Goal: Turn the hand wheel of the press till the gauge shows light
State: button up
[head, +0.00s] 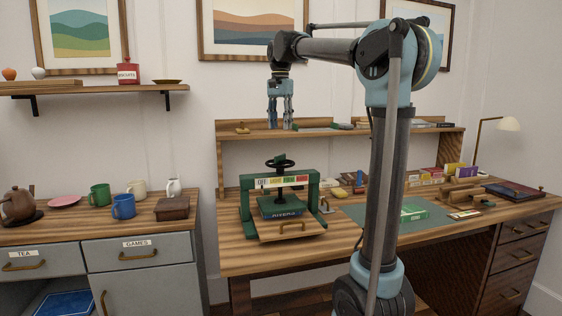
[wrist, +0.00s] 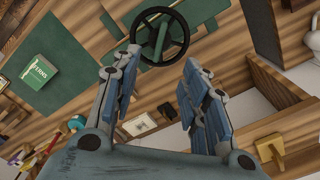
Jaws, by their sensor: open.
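The green press (head: 247,207) stands on the wooden desk, with a dark hand wheel (head: 280,163) on top. A blue book (head: 280,207) lies in the press under its plate. The gauge (head: 281,182) is a strip of coloured, labelled fields across the crossbar; its first field seems to read OFF, and I cannot make out a pointer. My gripper (head: 280,126) is open and empty, pointing down above the wheel and apart from it. In the wrist view the wheel (wrist: 178,38) shows beyond and between the open fingertips (wrist: 161,58).
A raised shelf (head: 340,133) runs along the desk's back, behind the press. A wooden board with a brass handle (head: 292,227) juts out in front of the press. A green mat with a green book (head: 412,213) lies to the right. Mugs (head: 123,206) stand on the left cabinet.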

jog(key=o, duration=0.4)
jog(key=shift+r+n, duration=0.1)
jog(key=shift+n, duration=0.2)
jog(key=shift+o, duration=1.1)
jog(key=shift+r+n, duration=0.2)
jog(key=shift+n, duration=0.3)
notch_tip(320, 180, up, 5)
jog(key=n, duration=1.6)
send_near(280, 164)
jog(key=w+f, duration=0.1)
jog(key=f, duration=0.1)
jog(key=w+f, duration=0.1)
jog(key=f, duration=0.1)
jog(key=w+f, duration=0.1)
jog(key=f, duration=0.1)
jog(key=shift+w+f, duration=0.1)
jog(key=shift+f, duration=0.1)
jog(key=c, duration=1.1)
